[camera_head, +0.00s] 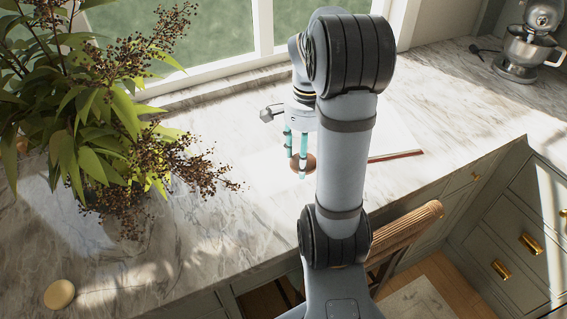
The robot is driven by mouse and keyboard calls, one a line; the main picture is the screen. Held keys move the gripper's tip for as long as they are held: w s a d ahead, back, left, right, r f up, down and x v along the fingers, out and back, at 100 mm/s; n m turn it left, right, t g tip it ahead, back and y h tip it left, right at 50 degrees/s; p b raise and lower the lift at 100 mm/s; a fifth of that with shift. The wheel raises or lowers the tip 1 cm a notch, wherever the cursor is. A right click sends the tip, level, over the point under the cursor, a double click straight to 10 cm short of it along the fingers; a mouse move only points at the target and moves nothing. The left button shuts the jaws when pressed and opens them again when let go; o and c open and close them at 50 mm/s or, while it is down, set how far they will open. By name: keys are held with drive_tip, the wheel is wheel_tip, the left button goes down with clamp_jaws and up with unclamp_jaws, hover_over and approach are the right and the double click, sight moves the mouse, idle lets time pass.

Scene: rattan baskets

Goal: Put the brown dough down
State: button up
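The brown dough (311,163) is a small round disc at the fingertips of my gripper (296,164). The two teal fingers point down onto it, one at its near side and one at its far left side, so my gripper appears shut on it. The dough is low over or on the pale marble counter (240,260); I cannot tell whether it touches the surface. My arm link hides the area just right of it.
A leafy plant with dark berries (110,130) stands at left, its sprigs reaching toward my gripper. A pale round dough (59,294) lies at the front left. A rolling pin or red-brown edged board (396,156) lies at right. A stand mixer (525,50) is far right.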

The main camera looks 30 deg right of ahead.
drive_tip(key=shift+w+a+n, duration=0.15)
drive_tip(key=shift+a+n, duration=0.55)
drive_tip(key=shift+a, duration=0.15)
drive_tip(key=p, duration=0.4)
hover_over(276, 168)
wheel_tip(276, 168, down, 7)
drive_tip(key=shift+r, duration=0.2)
drive_tip(key=shift+f, duration=0.2)
wheel_tip(276, 168, down, 3)
drive_tip(key=shift+f+p, duration=0.1)
drive_tip(key=shift+p, duration=0.25)
drive_tip(key=shift+f, duration=0.4)
drive_tip(key=shift+f, duration=0.1)
drive_tip(key=o, duration=0.6)
